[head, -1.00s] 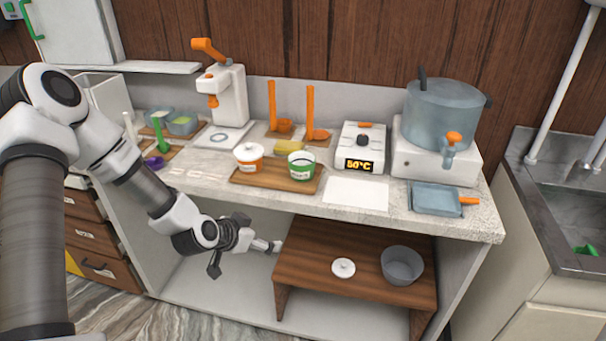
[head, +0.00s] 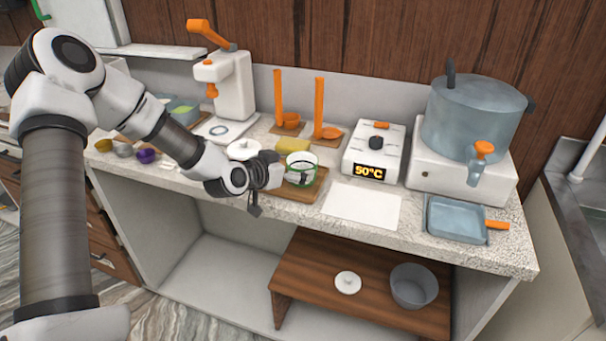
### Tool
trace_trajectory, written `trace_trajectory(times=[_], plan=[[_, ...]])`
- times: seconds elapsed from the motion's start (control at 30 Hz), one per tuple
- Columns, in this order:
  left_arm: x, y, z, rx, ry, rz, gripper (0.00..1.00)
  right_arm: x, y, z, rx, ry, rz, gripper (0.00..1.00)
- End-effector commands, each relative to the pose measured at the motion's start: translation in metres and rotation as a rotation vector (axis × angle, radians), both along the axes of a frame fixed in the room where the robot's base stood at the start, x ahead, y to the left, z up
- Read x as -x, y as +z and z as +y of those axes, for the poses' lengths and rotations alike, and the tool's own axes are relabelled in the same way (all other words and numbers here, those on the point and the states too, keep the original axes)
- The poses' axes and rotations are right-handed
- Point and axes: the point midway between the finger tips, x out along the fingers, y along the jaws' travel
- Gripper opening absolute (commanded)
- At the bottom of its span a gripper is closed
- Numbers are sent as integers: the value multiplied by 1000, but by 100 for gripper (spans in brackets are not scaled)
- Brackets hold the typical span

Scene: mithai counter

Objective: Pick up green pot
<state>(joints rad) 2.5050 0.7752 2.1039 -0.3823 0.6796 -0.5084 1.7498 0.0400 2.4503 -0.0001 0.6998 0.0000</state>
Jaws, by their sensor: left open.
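The green pot (head: 302,162), a small white tub with a green band, stands on the wooden board (head: 303,193) on the counter. My left gripper (head: 291,172) is at the pot's left side, open, with its fingers reaching toward the pot's green band. The fingers cover part of the pot, and I cannot tell whether they touch it. A second white pot with a lid (head: 243,147) stands to the left, partly hidden behind my left wrist. My right gripper is not in view.
A yellow block (head: 293,145) and orange ladles (head: 319,108) are behind the pot. A scale-like unit reading 50°C (head: 373,152) and a white sheet (head: 361,205) are to the right. A large steel pot (head: 473,118) stands further right. A wooden shelf (head: 318,270) is below.

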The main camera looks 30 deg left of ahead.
Motion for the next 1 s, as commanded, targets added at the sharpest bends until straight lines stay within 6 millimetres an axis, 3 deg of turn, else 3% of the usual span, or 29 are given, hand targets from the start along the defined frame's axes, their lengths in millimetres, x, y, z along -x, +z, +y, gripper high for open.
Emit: trace_trajectory(times=[0.2,0.4,0.43,0.57,0.6,1.0], plan=[[-31,-13,-6,-4,-2,3,100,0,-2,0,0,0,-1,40],[-32,-13,-6,0,0,1,100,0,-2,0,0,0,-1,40],[-32,-13,-6,0,0,1,96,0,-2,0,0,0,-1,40],[-32,-13,-6,0,0,2,50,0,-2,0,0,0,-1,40],[-32,-13,-6,0,0,2,45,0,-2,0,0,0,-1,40],[-32,-10,-6,0,0,2,44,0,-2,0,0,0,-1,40]])
